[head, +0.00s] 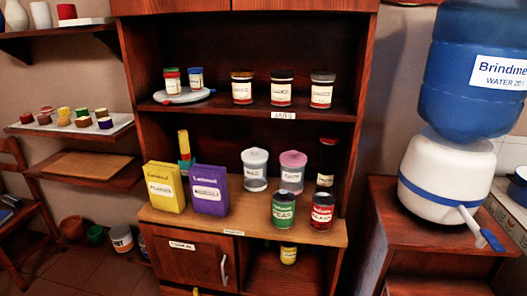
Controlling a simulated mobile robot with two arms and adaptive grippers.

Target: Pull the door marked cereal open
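The wooden door marked cereal (192,268) is at the lower left of the cabinet in the head view. It looks shut. Its white label (182,246) is near the top left, and a pale vertical bar handle (224,270) is at its right edge. The door's lower edge is near the bottom of the picture. Neither of my grippers shows in the head view.
Above the door, a counter (243,231) holds a yellow box (165,188), a purple box (208,191), canisters and cans. An open compartment right of the door holds a jar (288,254). A water dispenser (450,180) stands at right; a chair (18,215) is at left.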

